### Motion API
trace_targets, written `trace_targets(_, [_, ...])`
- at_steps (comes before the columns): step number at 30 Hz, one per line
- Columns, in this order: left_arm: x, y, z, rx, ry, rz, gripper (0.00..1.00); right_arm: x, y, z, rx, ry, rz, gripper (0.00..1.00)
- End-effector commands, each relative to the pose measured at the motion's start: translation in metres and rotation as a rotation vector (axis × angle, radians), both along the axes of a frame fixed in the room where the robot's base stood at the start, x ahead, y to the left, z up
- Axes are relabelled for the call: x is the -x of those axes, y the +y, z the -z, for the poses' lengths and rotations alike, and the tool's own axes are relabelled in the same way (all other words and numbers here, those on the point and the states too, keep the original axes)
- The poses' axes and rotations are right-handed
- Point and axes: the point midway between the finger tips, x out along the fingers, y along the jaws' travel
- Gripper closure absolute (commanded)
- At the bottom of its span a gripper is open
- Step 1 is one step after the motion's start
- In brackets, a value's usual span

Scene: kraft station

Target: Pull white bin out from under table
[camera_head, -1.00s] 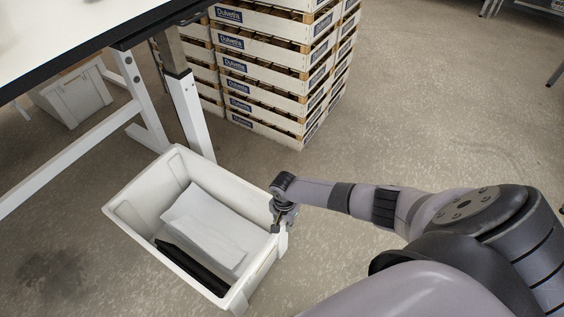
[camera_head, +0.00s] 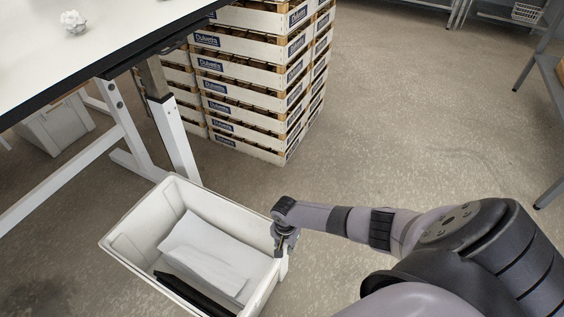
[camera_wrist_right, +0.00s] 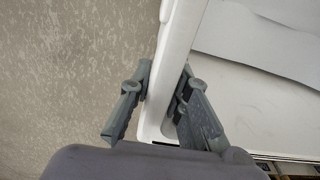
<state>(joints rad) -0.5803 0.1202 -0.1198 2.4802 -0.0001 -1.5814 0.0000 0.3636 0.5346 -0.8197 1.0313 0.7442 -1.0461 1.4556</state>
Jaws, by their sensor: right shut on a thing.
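The white bin (camera_head: 122,236) stands on the floor in front of the table leg. It holds a white sheet or packet (camera_head: 205,258) and a dark flat item (camera_head: 188,293). My right gripper (camera_head: 284,240) is shut on the bin's right rim in the head view. In the right wrist view the fingers (camera_wrist_right: 160,105) straddle the bin wall (camera_wrist_right: 176,50), one on each side. The bin's near edge is cut off by the head view's lower border. My left gripper is not in view.
The white table (camera_head: 60,60) with its white legs (camera_head: 176,140) stands at upper left. A second whitish bin (camera_head: 58,124) is under it. A tall stack of Dulvetta crates (camera_head: 258,90) stands behind. Grey shelving (camera_head: 548,70) is at right. Floor between crates and shelving is clear.

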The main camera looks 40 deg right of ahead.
Motion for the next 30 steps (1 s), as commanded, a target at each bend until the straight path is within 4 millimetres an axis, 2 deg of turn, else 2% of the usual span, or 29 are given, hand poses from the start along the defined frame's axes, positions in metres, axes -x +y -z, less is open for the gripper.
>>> trace_targets(1, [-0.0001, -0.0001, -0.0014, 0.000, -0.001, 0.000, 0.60, 0.0045, -0.0025, 0.0010, 0.006, 0.010, -0.007, 1.00])
trace_targets(12, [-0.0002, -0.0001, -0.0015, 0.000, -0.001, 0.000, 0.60, 0.0047, -0.0033, 0.0015, 0.007, 0.009, -0.010, 1.00])
trace_targets(13, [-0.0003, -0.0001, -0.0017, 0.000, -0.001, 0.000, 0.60, 0.0047, -0.0033, 0.0015, 0.007, 0.009, -0.009, 0.82])
trace_targets(15, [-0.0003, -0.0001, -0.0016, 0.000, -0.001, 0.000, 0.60, 0.0045, -0.0033, 0.0014, 0.006, 0.008, -0.009, 0.78])
trace_targets(23, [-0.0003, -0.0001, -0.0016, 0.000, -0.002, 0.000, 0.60, 0.0019, -0.0022, 0.0003, 0.003, 0.002, -0.005, 0.60])
trace_targets(30, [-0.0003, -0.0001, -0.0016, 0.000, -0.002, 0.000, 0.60, 0.0007, -0.0016, -0.0003, 0.000, -0.001, -0.004, 0.59])
